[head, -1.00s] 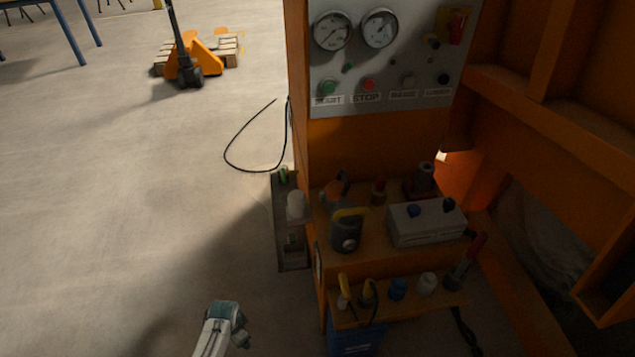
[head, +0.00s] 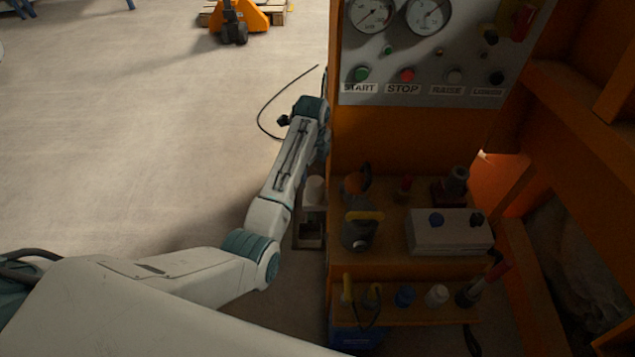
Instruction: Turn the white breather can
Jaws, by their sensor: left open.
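A white can (head: 314,190), which looks like the breather can, stands upright on the narrow shelf (head: 309,238) at the left side of the orange machine. My left arm crosses in front of part of that shelf. My left gripper (head: 323,147) is open, beyond the can and close against the machine's left side. It is small, dark and partly hidden by my own wrist, and I cannot see it touching the can. My right gripper is not in view.
A control panel (head: 424,75) with gauges and buttons is above. A grey box (head: 450,233) and a dark lamp-like item with a yellow handle (head: 361,232) stand on the orange shelf. A lower rack holds several knobs. A black cable (head: 266,112) loops over open floor at left.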

